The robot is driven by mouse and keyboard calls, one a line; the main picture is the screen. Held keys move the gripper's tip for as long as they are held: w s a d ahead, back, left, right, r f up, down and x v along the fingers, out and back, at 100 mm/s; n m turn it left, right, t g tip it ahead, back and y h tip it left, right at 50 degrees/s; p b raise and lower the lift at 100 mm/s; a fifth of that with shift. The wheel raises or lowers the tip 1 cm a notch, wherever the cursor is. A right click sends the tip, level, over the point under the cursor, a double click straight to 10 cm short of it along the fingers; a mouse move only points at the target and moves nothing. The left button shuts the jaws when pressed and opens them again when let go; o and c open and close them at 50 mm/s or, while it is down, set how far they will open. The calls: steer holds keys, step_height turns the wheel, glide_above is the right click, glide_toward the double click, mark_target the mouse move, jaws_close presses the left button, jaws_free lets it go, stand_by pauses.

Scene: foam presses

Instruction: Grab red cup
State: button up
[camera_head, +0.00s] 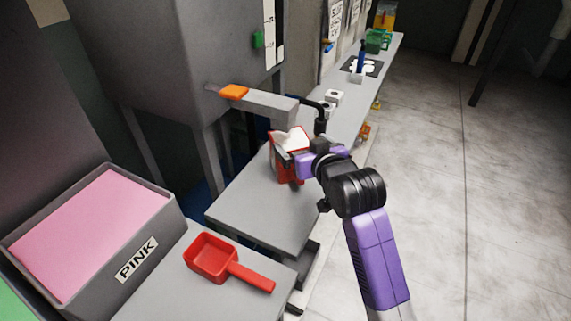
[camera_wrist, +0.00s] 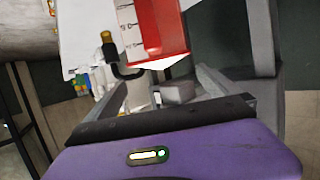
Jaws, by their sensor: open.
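The red cup (camera_head: 291,172) stands on the grey table below the grey machine's spout, with white material showing at its top. My gripper (camera_head: 287,158) is at the cup from the right and is open, with its dark fingers near the cup's upper part. The wrist view also shows the red cup (camera_wrist: 157,32) beyond the gap between the open fingers (camera_wrist: 165,85). My gripper partly hides the cup in the head view, and I cannot tell whether the fingers touch it.
A red scoop (camera_head: 212,259) lies on the near table beside a grey bin labelled PINK (camera_head: 137,261). The spout (camera_head: 256,104) with an orange piece overhangs the cup. A black bent pipe (camera_head: 320,122) stands just behind. Open floor (camera_head: 480,190) lies to the right.

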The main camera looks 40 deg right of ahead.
mark_target(292, 142)
steer(key=shift+s+f, duration=0.15)
steer(key=shift+f, duration=0.65)
steer(key=shift+w+d+f+g, duration=0.1)
steer(key=shift+w+f+g, duration=0.1)
steer(key=shift+w+g, duration=0.1)
steer(key=shift+p+x, duration=0.4)
steer(key=shift+x, duration=3)
steer(key=c, duration=1.6)
steer(key=shift+c, duration=0.7)
steer(key=shift+w+r, duration=0.1)
steer(key=shift+r, duration=0.1)
